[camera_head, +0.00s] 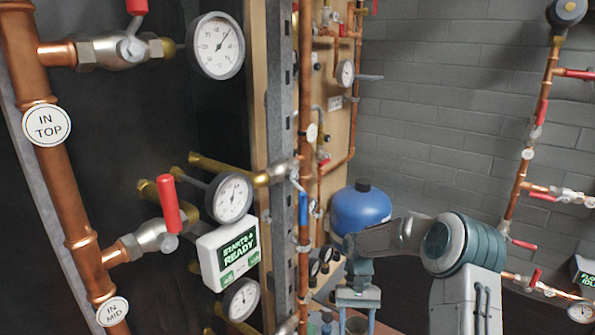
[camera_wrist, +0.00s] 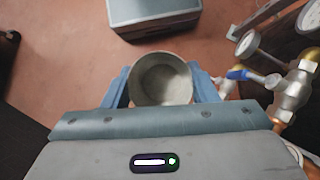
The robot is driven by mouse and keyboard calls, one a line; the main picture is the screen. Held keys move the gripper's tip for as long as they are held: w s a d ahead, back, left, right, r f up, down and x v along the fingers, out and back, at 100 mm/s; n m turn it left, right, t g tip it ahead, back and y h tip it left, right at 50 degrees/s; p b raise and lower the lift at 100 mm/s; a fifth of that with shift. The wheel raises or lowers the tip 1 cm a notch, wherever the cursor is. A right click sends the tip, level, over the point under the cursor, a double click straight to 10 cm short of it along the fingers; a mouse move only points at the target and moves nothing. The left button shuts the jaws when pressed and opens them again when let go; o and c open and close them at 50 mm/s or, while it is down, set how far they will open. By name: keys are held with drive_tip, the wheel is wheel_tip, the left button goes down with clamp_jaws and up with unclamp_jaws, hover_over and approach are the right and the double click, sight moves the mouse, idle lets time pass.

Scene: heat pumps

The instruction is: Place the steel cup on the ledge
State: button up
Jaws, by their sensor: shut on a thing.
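The steel cup (camera_wrist: 162,82) is upright between the blue fingers of my gripper (camera_wrist: 160,92) in the wrist view, and I look down into its open, empty-looking inside. My gripper (camera_head: 357,322) also shows at the bottom of the head view, with the grey cup (camera_head: 357,325) between its fingers, mostly cut off by the picture edge. The fingers are shut on the cup's sides, and it hangs above the reddish floor. I cannot tell for sure which surface is the ledge.
A blue tank (camera_head: 360,209) stands just behind my gripper. Copper pipes, gauges and a white display box (camera_head: 228,253) crowd the left. In the wrist view, a grey box (camera_wrist: 152,14) lies ahead, and a blue-handled valve (camera_wrist: 250,76) is close on the right.

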sight(359, 324)
drive_tip(key=r+p, duration=0.1)
drive_tip(key=s+r+p, duration=0.1)
drive_tip(key=p, duration=0.1)
drive_tip(key=r+p, duration=0.1)
drive_tip(key=shift+s+r+n, duration=0.2)
drive_tip(key=shift+s+n, duration=0.15)
drive_tip(key=shift+n, duration=0.05)
drive_tip(key=shift+s+r+p, duration=0.3)
drive_tip(key=shift+p, duration=0.7)
drive_tip(key=shift+s+h, duration=0.2)
drive_tip(key=shift+h, duration=0.1)
